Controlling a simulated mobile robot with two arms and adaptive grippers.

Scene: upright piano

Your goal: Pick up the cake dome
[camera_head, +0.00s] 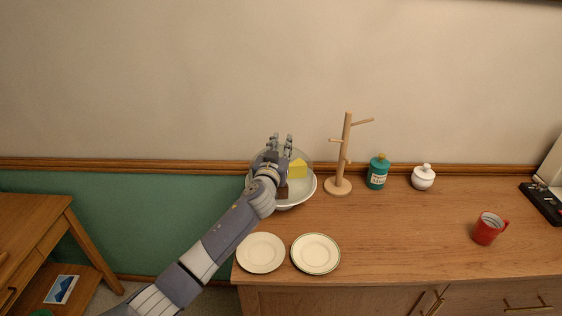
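The clear cake dome (307,163) stands on a white round dish (302,202) at the left back of the wooden cabinet. A yellow piece of cake (298,168) and a dark brown piece (283,191) show under it. My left gripper (281,140) reaches in from the lower left and overlaps the dome's top and left side in the view. Its two fingers are parted, with a gap between the tips. The dome's knob is hidden or too small to make out, and I cannot tell whether the fingers touch the dome. My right gripper is not in view.
Two white plates (261,253) (316,254) lie at the cabinet's front left. A wooden mug tree (346,155) stands close right of the dome, then a teal jar (377,174) and a white lidded pot (423,178). A red mug (487,229) is farther right. The cabinet's middle front is clear.

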